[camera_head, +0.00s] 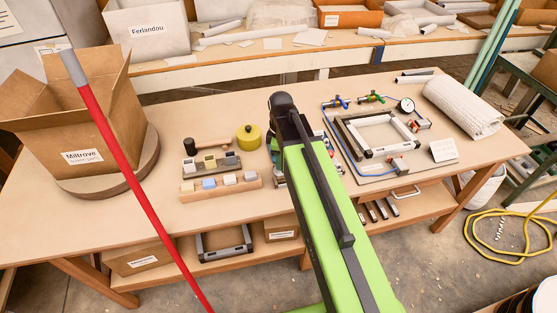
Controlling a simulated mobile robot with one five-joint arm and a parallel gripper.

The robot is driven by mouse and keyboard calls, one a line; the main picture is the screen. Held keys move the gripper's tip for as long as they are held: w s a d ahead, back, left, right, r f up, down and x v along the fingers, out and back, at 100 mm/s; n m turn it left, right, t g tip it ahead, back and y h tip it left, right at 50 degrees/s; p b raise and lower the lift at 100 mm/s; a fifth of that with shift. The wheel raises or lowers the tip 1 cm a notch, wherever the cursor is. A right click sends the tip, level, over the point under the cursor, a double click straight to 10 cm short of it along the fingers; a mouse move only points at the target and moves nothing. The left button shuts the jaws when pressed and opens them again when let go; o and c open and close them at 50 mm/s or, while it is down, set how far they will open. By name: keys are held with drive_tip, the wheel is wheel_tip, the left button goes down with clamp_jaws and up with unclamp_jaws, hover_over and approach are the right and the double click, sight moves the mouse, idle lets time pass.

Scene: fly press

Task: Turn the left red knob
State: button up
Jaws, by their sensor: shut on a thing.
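My green arm (325,215) rises through the middle of the view, its dark elbow (284,105) over the bench. My gripper does not show; the arm hides it. A grey-and-white square frame (376,150) sits on a fixture on the bench right of the arm. A red clamp part (420,125) stands at the frame's right side. Small parts beside the arm, at the fixture's left edge, are partly hidden. I cannot tell which part is the left red knob, or whether my gripper touches it.
An open cardboard box (85,120) stands on a round board at the left, behind a long red pole (130,160). Wooden block holders (220,187) and a yellow round thing (248,137) lie left of the arm. A white rolled cloth (462,106) lies at the right.

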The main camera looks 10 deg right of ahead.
drive_tip(key=shift+a, duration=0.3)
clamp_jaws()
drive_tip(key=shift+d, duration=0.2)
drive_tip(key=shift+d+m, duration=0.1)
drive_tip(key=shift+m, duration=0.7)
drive_tip(key=m, duration=0.7)
drive_tip(key=shift+s+m, duration=0.1)
drive_tip(key=shift+m, duration=0.3)
drive_tip(key=m, duration=0.4)
drive_tip(key=shift+m, duration=2.2)
